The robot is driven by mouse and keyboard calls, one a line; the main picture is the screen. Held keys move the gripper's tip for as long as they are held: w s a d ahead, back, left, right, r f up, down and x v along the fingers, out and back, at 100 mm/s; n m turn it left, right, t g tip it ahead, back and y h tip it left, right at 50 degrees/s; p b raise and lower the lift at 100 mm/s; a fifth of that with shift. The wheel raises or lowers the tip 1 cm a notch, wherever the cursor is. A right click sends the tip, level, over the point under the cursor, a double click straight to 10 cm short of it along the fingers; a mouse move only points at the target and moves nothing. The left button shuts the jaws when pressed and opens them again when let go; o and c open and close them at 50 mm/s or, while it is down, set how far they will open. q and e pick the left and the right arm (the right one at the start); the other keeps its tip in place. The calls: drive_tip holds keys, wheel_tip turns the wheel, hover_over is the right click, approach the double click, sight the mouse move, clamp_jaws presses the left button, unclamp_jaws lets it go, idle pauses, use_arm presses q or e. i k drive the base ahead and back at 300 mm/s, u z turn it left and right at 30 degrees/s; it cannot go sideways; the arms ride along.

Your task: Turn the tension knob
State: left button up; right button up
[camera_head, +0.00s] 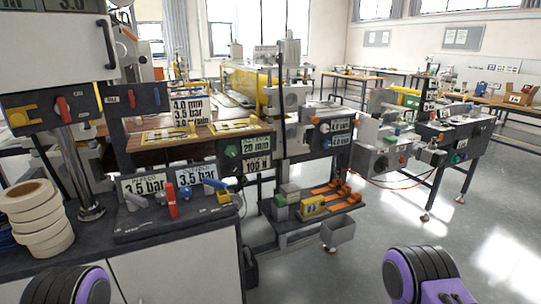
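A dark control panel (222,158) at the front of the lamination machine carries a green knob (232,152) beside a "20 mm" label (256,147). Below that label is a "100 N" label (257,165), with a dark, knob-like shape (234,170) to its left, too small to make out. I cannot tell for certain which knob sets the tension. Purple and black parts of my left arm show at the bottom left and of my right arm at the bottom right. Both are well apart from the panel, and no gripper fingers are visible.
A stack of tape rolls (40,222) stands on the dark counter at left. A red lever (172,198) and a blue lever (214,184) rise near two "3.5 bar" labels. A low shelf (310,212) holds orange-handled tools. Open floor lies at right.

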sight(232, 171)
drive_tip(key=z, duration=1.2)
drive_tip(key=i, duration=0.35)
drive_tip(key=u, duration=1.35)
